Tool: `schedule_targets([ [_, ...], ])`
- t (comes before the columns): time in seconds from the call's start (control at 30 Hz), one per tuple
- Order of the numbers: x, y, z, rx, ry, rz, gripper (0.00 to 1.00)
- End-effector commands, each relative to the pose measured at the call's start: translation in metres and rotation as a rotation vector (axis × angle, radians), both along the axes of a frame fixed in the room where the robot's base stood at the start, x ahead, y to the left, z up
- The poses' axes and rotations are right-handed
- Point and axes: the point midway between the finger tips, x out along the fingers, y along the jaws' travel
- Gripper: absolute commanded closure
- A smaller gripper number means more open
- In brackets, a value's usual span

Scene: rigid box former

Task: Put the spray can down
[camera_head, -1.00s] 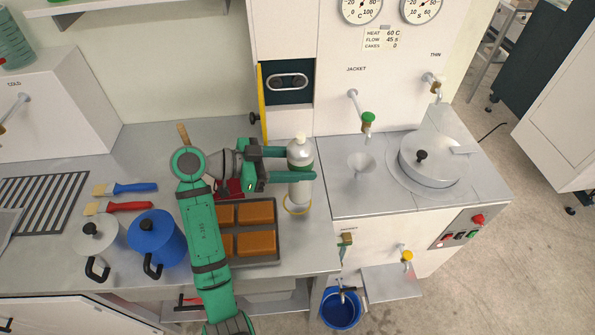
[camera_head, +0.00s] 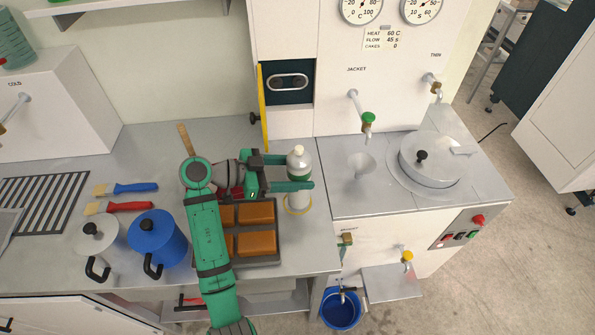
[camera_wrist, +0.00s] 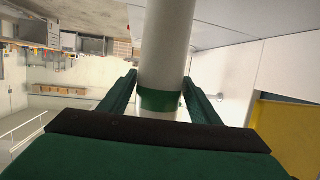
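The spray can (camera_head: 299,167) is a pale upright cylinder with a cream cap and a green band. It stands between the two green fingers of my gripper (camera_head: 292,172), which is shut on it. In the wrist view the can (camera_wrist: 166,55) rises between the fingers of my gripper (camera_wrist: 160,78). A yellow ring (camera_head: 298,212) lies on the steel counter (camera_head: 322,250) around the can's foot. The can's lower end is at or very near the counter; I cannot tell whether it touches.
A dark tray (camera_head: 262,262) of orange-brown blocks lies just left of the can. A blue pot (camera_head: 160,240) and a grey pot (camera_head: 97,236) stand further left.

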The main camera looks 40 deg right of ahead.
Motion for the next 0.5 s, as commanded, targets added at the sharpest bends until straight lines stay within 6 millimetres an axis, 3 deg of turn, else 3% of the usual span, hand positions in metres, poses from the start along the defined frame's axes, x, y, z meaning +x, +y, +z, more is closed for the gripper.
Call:
schedule_targets([
  [0.37, 0.000, 0.000, 0.003, -0.001, -0.002, -0.001, 0.33],
  [0.5, 0.006, 0.012, 0.007, 0.000, -0.001, 0.003, 0.33],
])
